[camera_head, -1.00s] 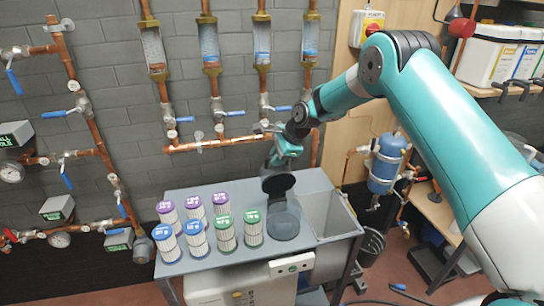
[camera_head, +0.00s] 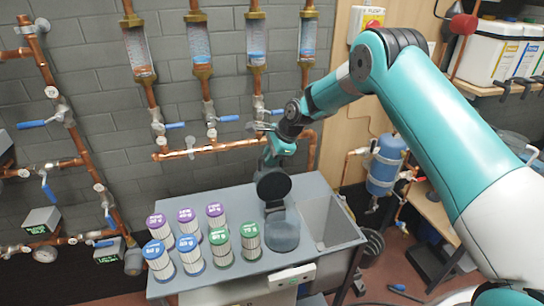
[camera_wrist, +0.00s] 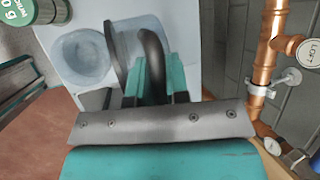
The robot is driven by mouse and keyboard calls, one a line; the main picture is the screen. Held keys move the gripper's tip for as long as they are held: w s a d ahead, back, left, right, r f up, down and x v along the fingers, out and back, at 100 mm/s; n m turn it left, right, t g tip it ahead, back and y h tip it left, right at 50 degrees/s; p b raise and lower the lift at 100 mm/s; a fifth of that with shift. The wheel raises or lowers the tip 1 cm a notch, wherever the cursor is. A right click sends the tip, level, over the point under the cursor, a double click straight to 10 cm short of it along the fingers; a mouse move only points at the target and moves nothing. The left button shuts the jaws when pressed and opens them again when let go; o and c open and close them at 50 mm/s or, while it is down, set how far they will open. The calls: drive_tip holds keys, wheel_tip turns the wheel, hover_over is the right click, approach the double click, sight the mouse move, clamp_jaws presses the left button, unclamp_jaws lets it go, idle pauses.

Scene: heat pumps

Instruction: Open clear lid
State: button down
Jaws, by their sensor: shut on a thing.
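A round dark lid (camera_head: 273,187) stands tipped up above the back of a clear round container (camera_head: 283,236) on the grey bench. In the wrist view the lid (camera_wrist: 115,55) shows nearly edge-on beside the container's open round mouth (camera_wrist: 85,58). A curved black handle (camera_wrist: 153,55) rises from the lid's outer side. My gripper (camera_wrist: 158,82) has its teal fingers shut on this handle. In the head view my gripper (camera_head: 276,152) is behind and above the lid, which hides its fingertips. Whether the lid touches the container at a hinge is unclear.
Several filter cartridges with purple, blue and green tops, such as a green one (camera_head: 250,240), stand left of the container. A grey sink (camera_head: 325,222) is at its right. Copper pipes with valves (camera_head: 205,148) run along the wall behind my gripper.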

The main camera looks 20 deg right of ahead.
drive_tip(key=shift+a, duration=0.25)
drive_tip(key=c, duration=1.1)
unclamp_jaws()
drive_tip(key=shift+a, duration=0.25)
drive_tip(key=shift+d, duration=0.2)
drive_tip(key=shift+s+d+r, duration=0.1)
drive_tip(key=shift+d+r, duration=0.05)
drive_tip(key=shift+r, duration=0.05)
drive_tip(key=b+v, duration=0.3)
drive_tip(key=v, duration=1.3)
drive_tip(key=shift+d+r+b, duration=0.2)
drive_tip(key=shift+r+b, duration=0.15)
drive_tip(key=shift+b, duration=0.05)
drive_tip(key=shift+s, duration=0.15)
